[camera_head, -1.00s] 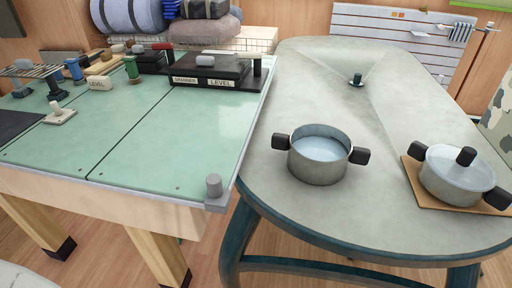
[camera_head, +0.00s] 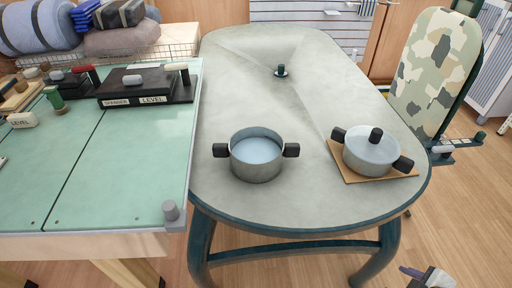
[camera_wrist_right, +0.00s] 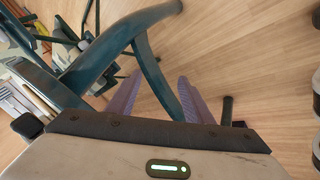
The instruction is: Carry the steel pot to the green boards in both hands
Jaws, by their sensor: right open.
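An open steel pot (camera_head: 257,168) with two black side handles stands upright on the grey oval table, near its front left. It has no lid, and its inside looks pale blue. The green boards (camera_head: 125,175) form the top of the bench to the left, with a dark seam between them. My right gripper (camera_head: 412,273) is low at the bottom right of the head view, beyond the table's front edge and well away from the pot. In the right wrist view its purple fingers (camera_wrist_right: 160,95) are apart and empty over the floor. My left gripper is out of view.
A lidded pot (camera_head: 372,154) sits on a wooden board (camera_head: 353,176) to the right. A small dark green fitting (camera_head: 281,71) stands farther back.

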